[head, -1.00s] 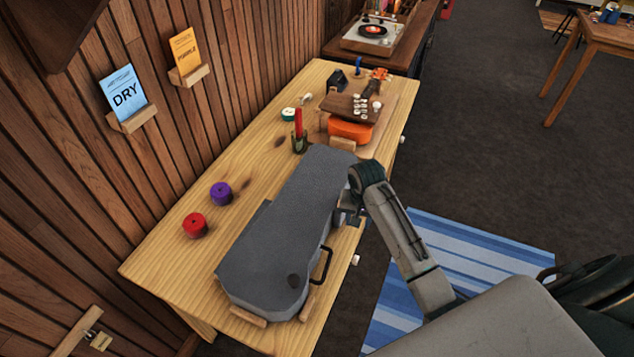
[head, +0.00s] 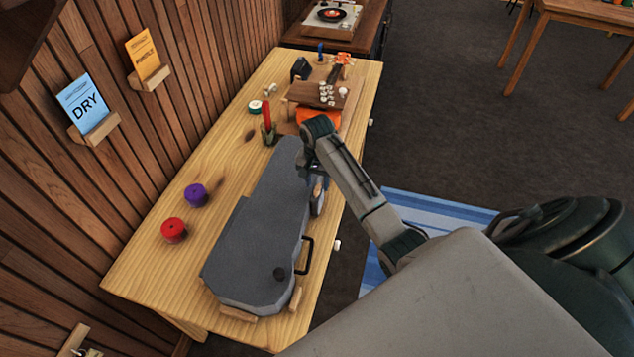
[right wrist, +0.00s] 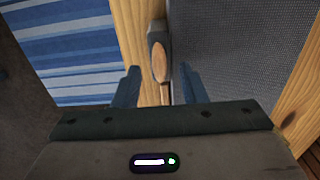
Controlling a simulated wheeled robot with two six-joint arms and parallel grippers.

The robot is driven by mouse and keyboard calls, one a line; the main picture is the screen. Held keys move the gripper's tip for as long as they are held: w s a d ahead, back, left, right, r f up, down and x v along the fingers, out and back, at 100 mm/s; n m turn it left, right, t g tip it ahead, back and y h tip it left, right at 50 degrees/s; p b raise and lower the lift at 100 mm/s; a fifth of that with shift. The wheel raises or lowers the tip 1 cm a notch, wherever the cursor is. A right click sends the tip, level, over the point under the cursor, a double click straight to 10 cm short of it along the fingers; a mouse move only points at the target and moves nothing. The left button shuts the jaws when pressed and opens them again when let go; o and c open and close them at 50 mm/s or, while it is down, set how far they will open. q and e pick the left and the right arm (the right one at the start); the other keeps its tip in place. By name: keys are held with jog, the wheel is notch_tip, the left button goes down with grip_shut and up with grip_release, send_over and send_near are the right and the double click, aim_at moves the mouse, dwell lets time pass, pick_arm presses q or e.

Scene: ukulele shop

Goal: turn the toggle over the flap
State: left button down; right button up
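A long grey case (head: 262,235) lies on the wooden bench, with a black handle on its right side. In the right wrist view, a small dark piece with an oval wooden face (right wrist: 160,58), which looks like the toggle, stands upright at the case's side. My right gripper (right wrist: 159,72) is open, its two fingers on either side of the line to that piece; I cannot tell whether they touch it. In the head view the right gripper (head: 309,170) is at the case's right edge, partly hidden by its arm. I cannot make out the flap clearly. My left gripper is out of view.
The wooden bench (head: 150,262) also holds a red roll (head: 173,230), a purple roll (head: 196,195) and a red stick in a dark holder (head: 267,125). An orange ukulele body (head: 318,115) lies beyond the case. Blue striped rug (head: 440,210) and open floor lie right.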

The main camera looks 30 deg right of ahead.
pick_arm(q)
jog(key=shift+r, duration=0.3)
pick_arm(e)
jog(key=shift+f, duration=1)
jog(key=shift+c, duration=0.5)
grip_shut()
